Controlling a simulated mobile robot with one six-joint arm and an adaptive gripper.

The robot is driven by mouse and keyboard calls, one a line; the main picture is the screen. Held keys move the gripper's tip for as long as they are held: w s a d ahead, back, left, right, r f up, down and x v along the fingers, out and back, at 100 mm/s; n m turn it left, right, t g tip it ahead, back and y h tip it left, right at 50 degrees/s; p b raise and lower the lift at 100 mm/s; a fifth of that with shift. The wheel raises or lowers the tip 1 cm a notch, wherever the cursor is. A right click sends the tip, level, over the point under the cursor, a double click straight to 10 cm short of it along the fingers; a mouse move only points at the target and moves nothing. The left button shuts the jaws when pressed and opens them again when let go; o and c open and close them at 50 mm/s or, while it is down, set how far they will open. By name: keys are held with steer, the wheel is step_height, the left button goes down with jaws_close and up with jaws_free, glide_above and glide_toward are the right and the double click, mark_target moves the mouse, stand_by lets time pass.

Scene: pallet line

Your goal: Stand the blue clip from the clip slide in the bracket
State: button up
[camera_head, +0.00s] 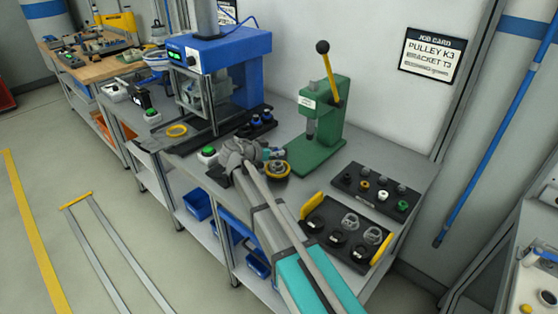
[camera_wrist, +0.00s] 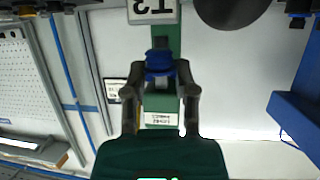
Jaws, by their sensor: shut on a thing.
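In the wrist view, my gripper (camera_wrist: 160,75) is shut on a blue clip (camera_wrist: 160,64), held between its fingertips. A plate marked T3 (camera_wrist: 153,11), upside down in this view, is just past the clip; I cannot tell whether they touch. In the head view my gripper (camera_head: 268,154) is over the bench, in front of the green press, and the clip in it cannot be made out clearly. A black slide (camera_head: 246,133) with blue pieces (camera_head: 256,117) stands behind my gripper. The bracket itself cannot be told for certain.
The green lever press (camera_head: 325,125) stands close behind my gripper. A round yellow-and-black part (camera_head: 277,169) lies beside it. A blue press (camera_head: 230,60) is at the back left. Black trays (camera_head: 375,207) with small parts are at the right.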

steer(key=shift+f+b, duration=1.7)
steer(key=shift+f, duration=0.1)
steer(key=shift+f, duration=0.15)
steer(key=o, duration=0.7)
steer(key=shift+o, duration=0.2)
steer(key=shift+r, duration=0.3)
steer(key=shift+s+a+r+p, duration=0.15)
steer(key=shift+s+a+p, duration=0.15)
steer(key=p+v, duration=0.4)
steer(key=v, duration=0.7)
